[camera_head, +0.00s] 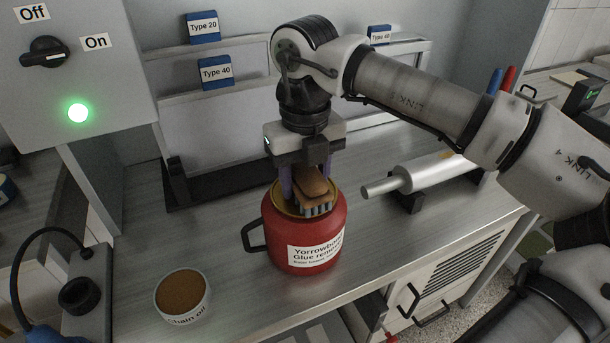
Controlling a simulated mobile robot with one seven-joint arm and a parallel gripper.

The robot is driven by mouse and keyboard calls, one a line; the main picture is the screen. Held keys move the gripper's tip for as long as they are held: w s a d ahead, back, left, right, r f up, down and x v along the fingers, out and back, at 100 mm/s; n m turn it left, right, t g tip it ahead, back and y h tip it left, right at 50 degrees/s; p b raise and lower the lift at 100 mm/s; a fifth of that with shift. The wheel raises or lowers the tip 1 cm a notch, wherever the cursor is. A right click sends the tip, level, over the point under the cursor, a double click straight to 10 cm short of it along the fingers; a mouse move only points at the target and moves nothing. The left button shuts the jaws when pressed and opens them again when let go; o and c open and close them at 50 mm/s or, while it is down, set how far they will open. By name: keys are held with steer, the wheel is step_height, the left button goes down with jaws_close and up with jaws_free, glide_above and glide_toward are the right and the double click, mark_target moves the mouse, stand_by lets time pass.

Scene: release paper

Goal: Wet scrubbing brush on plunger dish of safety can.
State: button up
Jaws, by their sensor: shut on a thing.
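The safety can (299,243) is a red can with a black handle on its left and a white label reading glue remover. It stands upright on the steel bench, and its plunger dish (281,199) is a brass-coloured top, partly hidden. My gripper (308,180) points down over the can and is shut on the scrubbing brush (314,186). The brush has a brown wooden back and grey-blue bristles facing down, at the dish. I cannot tell whether the bristles press into the dish or hover just above it.
A tub of chain oil (182,297) stands front left on the steel bench (235,300). A metal roller (432,172) rests on black supports at right. A control box (75,70) shows its switch and a lit green lamp. A rack with type boxes (216,73) stands behind.

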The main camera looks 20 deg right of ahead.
steer(key=shift+r+p, duration=2.1)
steer(key=shift+r, duration=1.45)
